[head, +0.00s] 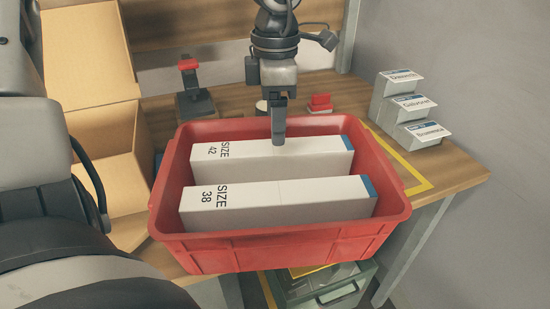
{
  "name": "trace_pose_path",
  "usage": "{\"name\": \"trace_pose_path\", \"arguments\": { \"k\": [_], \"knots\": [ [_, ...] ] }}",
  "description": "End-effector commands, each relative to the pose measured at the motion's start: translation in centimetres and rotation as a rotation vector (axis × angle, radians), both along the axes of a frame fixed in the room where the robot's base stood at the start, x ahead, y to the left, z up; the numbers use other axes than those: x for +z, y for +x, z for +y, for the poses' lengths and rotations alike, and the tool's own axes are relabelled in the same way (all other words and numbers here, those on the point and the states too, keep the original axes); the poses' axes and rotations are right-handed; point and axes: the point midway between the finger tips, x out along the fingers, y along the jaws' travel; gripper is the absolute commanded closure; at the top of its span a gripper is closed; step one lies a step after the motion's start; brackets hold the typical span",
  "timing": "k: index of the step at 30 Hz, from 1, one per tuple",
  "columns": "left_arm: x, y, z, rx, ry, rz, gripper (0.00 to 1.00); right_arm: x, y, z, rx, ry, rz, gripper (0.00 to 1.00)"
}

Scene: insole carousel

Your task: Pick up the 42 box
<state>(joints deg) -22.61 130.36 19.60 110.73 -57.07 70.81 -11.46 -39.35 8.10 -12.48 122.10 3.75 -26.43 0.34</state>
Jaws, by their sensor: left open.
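The 42 box (285,160) is a long white box marked "SIZE 42" on its left end, with a blue right end. It lies in the red crate (270,245), behind a similar white 38 box (285,200). My left gripper (278,138) points straight down over the middle of the 42 box and is open. Its fingers are seen edge-on, one hiding the other, with the tips at the box's top. I cannot tell whether they touch it. My right gripper is not in view.
The crate stands on a wooden table (455,165) with yellow tape around it. An open cardboard box (105,130) is at the left. A stamp-like tool (192,95) and a small red item (320,103) stand behind. Labelled grey holders (405,110) are at the right.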

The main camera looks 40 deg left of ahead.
Motion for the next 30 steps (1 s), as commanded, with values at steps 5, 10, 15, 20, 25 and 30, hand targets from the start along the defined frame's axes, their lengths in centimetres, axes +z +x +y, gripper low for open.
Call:
{"name": "trace_pose_path", "arguments": {
  "k": [5, 10, 15, 20, 25, 30],
  "knots": [
    [-2.9, -0.1, 0.0, 0.001, -0.001, 0.003, 0.29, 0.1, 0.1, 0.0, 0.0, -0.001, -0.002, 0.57],
    [-3.9, -0.1, 0.0, 0.0, -0.001, 0.001, 0.29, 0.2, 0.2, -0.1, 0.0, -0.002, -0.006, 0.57],
    [-6.0, -0.8, 0.1, 0.0, -0.003, 0.006, 0.29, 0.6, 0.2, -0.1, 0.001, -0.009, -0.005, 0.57],
    [-8.2, -0.9, 0.1, 0.0, -0.003, 0.004, 0.29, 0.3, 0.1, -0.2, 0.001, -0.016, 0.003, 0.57],
    [-8.9, -0.9, 0.1, 0.0, -0.004, 0.0, 0.29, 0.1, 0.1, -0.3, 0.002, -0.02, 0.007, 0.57],
    [-8.9, -0.9, 0.1, 0.0, -0.003, 0.0, 0.35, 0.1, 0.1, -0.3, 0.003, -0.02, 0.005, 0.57]
  ]
}}
